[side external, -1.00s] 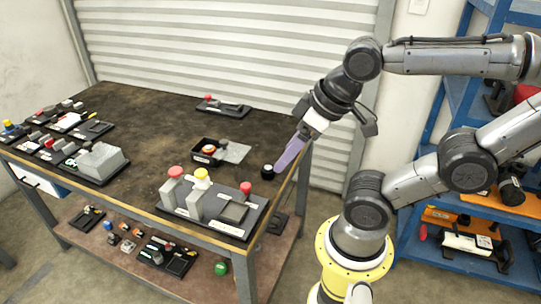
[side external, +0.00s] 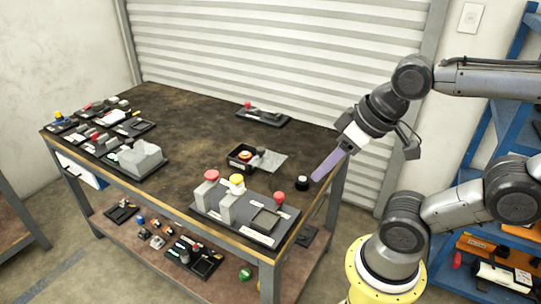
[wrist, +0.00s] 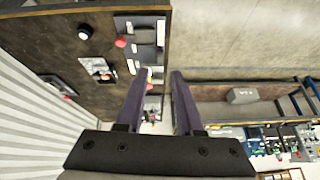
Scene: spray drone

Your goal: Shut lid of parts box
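A small dark parts box (side external: 233,163) sits on the dark tabletop, with an orange-and-white part inside. A grey flap (side external: 273,163), which looks like its lid, lies open to the right of the box. What seems to be the same box shows small in the wrist view (wrist: 98,70), left of my fingers. My gripper (side external: 315,180) has purple fingers, tilted down to the left near the table's right edge. It is to the right of the box, apart from it. In the wrist view the two fingers (wrist: 159,73) are apart with nothing between them.
A black round knob (side external: 307,184) stands close to my fingertips. A panel (side external: 258,236) with red and yellow buttons is at the front edge. Another panel (side external: 270,121) is at the back. Grey blocks (side external: 143,158) and small parts are at left.

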